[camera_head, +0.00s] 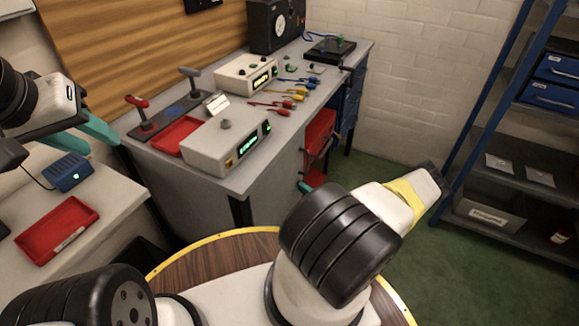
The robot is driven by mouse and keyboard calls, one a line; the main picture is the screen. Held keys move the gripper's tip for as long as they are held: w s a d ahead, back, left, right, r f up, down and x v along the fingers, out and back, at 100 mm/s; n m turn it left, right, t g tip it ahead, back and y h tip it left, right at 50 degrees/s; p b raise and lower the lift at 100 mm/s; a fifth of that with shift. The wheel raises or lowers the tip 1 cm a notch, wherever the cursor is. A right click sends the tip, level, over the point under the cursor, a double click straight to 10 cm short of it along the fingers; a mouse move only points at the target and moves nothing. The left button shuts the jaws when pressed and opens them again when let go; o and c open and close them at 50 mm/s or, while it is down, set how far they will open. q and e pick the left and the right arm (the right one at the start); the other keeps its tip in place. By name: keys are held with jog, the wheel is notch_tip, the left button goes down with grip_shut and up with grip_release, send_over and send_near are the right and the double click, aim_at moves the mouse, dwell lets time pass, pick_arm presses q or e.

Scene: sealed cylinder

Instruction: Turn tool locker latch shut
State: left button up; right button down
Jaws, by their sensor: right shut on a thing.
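The red tool locker (319,133) is under the far end of the grey workbench, its front facing right. A dark bar shows on its front; I cannot make out the latch or its angle. A teal piece of my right gripper (305,187) shows low beside the locker. The rest of that gripper is hidden behind my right arm, which fills the lower middle. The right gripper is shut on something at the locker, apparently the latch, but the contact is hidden. My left gripper (96,138) is open and empty, its teal fingers apart above the left table.
The workbench (240,178) bears grey instrument boxes (226,142), a red tray and coloured leads. A red tray (57,229) and blue box (68,172) are on the left table. A blue-framed shelf (497,140) stands right. Green floor (365,172) is clear between.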

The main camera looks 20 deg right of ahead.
jog(key=shift+f+n, duration=0.2)
jog(key=shift+n, duration=0.3)
dwell(0.3)
jog(key=c, duration=1.5)
grip_release()
jog(key=shift+v, duration=3.9)
jog(key=shift+f, duration=0.15)
